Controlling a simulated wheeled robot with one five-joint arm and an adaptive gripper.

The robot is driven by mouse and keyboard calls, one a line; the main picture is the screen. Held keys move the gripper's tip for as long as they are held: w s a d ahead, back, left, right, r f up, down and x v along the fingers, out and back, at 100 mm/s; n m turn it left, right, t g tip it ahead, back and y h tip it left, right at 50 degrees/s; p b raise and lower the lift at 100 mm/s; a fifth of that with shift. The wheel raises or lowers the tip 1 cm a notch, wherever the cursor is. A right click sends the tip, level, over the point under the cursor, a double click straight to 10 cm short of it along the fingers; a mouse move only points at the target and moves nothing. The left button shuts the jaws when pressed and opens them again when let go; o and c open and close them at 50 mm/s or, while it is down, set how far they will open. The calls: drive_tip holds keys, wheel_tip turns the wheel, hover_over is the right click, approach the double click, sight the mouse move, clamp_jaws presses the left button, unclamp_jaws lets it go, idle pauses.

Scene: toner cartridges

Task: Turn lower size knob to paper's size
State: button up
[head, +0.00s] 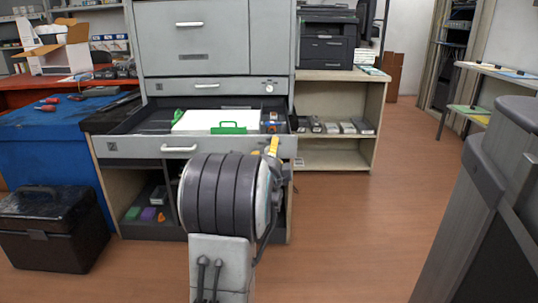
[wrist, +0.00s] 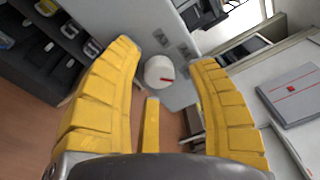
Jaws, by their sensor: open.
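A round white knob (wrist: 159,72) with a red pointer mark sits on a grey panel (wrist: 182,95) in the wrist view. It lies between and beyond the yellow fingers of my gripper (wrist: 166,54), which are spread wide with nothing between them. In the head view my gripper (head: 272,146) is at the right end of the lower drawer front (head: 215,148), hiding that part. The lower drawer (head: 140,125) is pulled out and holds white paper (head: 205,117) and a green guide (head: 229,128). Another knob (head: 268,87) is on the upper drawer front (head: 210,87). I cannot read any size marks.
A shelf (head: 335,75) with several dark cartridges stands to the right of the machine. A blue bench (head: 50,130) and a black case (head: 50,228) are at the left. The wooden floor (head: 370,235) at the right is clear.

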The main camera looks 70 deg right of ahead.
drive_tip(key=shift+c, duration=0.3)
clamp_jaws()
idle(0.5)
drive_tip(key=shift+n+h, duration=0.3)
drive_tip(key=shift+n, duration=3)
drive_tip(key=shift+w, duration=0.1)
